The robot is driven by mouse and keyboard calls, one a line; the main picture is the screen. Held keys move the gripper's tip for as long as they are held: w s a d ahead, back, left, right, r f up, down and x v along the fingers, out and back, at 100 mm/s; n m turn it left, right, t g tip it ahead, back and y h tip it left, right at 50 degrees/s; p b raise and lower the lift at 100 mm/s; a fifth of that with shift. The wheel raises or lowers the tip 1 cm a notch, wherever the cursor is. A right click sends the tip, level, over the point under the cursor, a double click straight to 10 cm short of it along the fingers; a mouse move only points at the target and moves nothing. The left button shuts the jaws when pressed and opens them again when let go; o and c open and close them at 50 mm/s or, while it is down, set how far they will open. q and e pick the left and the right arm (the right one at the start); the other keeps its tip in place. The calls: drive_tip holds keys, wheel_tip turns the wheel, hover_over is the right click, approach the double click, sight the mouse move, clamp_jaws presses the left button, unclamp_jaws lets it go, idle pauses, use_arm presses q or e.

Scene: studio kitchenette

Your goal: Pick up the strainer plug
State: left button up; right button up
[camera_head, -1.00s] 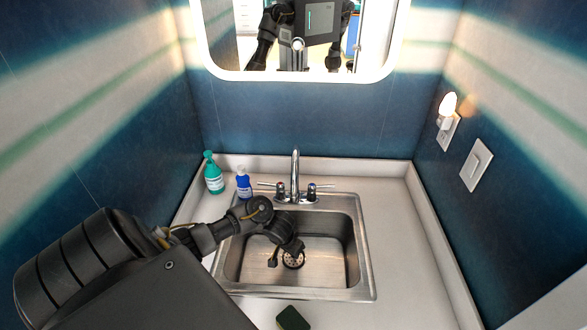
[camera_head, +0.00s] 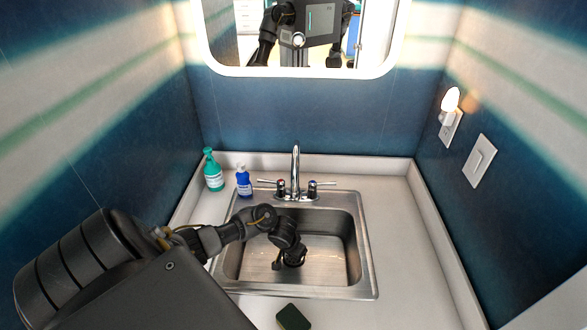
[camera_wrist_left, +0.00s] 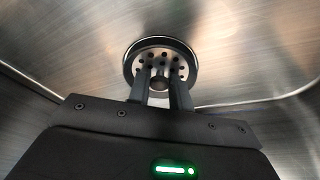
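The strainer plug (camera_wrist_left: 159,58) is a round metal disc with dark holes and a centre knob. It sits in the drain at the bottom of the steel sink (camera_head: 335,270). My left gripper (camera_head: 289,263) reaches down into the sink and mostly hides the plug in the head view. In the left wrist view its two fingers (camera_wrist_left: 160,82) are apart, one on each side of the plug's knob. I cannot see firm contact between the fingers and the knob. My right gripper is not in view.
A faucet (camera_head: 296,170) with two handles stands behind the sink. A green bottle (camera_head: 213,172) and a blue bottle (camera_head: 243,182) stand at the back left. A dark sponge (camera_head: 293,317) lies on the front counter. The right counter (camera_head: 415,240) is clear.

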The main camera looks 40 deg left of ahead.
sight(294, 266)
use_arm(q)
drive_tip(key=shift+r, duration=0.1)
clamp_jaws()
drive_tip(key=shift+r, duration=0.2)
drive_tip(key=s+d, duration=0.2)
drive_tip(key=s, duration=0.1)
drive_tip(key=shift+s+d+r, duration=0.15)
drive_tip(key=shift+d+r, duration=0.15)
drive_tip(key=shift+d, duration=0.1)
wheel_tip(294, 266, up, 14)
drive_tip(key=p, duration=0.7)
drive_tip(key=shift+a+p, duration=0.15)
drive_tip(key=shift+p, duration=0.2)
wheel_tip(294, 266, up, 3)
drive_tip(key=p, duration=0.4)
idle(4.4)
